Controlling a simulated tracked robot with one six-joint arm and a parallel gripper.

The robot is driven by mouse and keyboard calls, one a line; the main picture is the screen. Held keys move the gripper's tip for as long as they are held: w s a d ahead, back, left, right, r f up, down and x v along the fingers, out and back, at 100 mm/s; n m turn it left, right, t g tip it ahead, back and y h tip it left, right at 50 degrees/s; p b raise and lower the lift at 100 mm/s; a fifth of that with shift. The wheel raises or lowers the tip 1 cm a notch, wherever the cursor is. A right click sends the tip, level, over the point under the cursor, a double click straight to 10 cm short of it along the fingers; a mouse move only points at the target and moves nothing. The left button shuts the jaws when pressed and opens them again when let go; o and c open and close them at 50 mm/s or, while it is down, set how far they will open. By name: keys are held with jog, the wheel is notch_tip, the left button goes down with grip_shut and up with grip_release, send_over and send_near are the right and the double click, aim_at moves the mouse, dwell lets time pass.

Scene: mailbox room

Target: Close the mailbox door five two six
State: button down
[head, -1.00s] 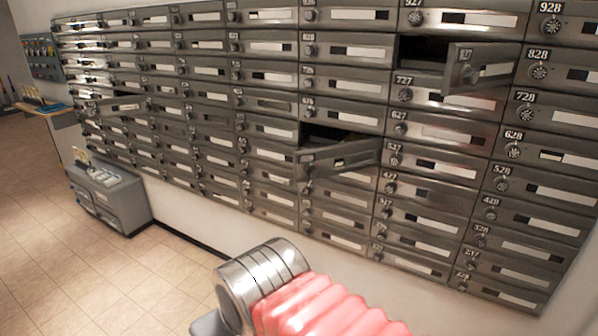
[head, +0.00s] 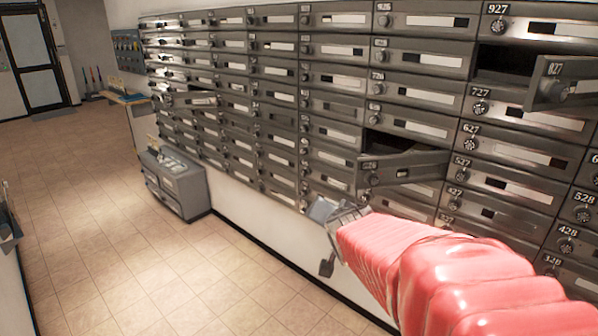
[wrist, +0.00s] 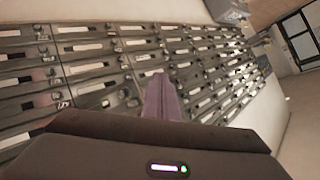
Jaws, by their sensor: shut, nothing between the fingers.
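The mailbox door 526 (head: 405,170) stands open in the middle of the head view, swung out and tilted below its dark slot (head: 390,143). Its label is too small to read surely, but it sits below 626 in that column. My gripper (head: 325,240) is lower left of this door, apart from it, at the end of my pink-sleeved arm. In the wrist view my gripper (wrist: 162,98) shows as a narrow purple shape, shut and empty, with rows of mailboxes beyond. I cannot pick out door 526 in the wrist view.
Door 827 (head: 566,80) is open at the upper right. Another door (head: 190,99) is open at the far left. A grey cabinet (head: 175,183) stands on the floor by the wall. The tiled floor (head: 110,255) at left is clear.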

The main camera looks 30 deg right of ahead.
aim_at(357, 172)
jog(key=d+f+m+t, duration=0.1)
jog(key=d+m+t, duration=0.2)
jog(key=d, duration=0.6)
jog(key=w+d+f+m+t, duration=0.1)
jog(key=d+m+t, duration=0.2)
jog(key=d+m, duration=0.3)
jog(key=d, duration=0.3)
jog(key=shift+w+d+f+m, duration=0.15)
jog(key=shift+w+f+m, duration=0.1)
jog(key=shift+f+m, duration=0.1)
jog(key=shift+w, duration=0.15)
jog(key=x, duration=1.3)
jog(key=shift+w+d, duration=0.2)
jog(key=shift+w, duration=0.15)
jog(key=shift+w+a, duration=0.1)
jog(key=shift+w, duration=0.05)
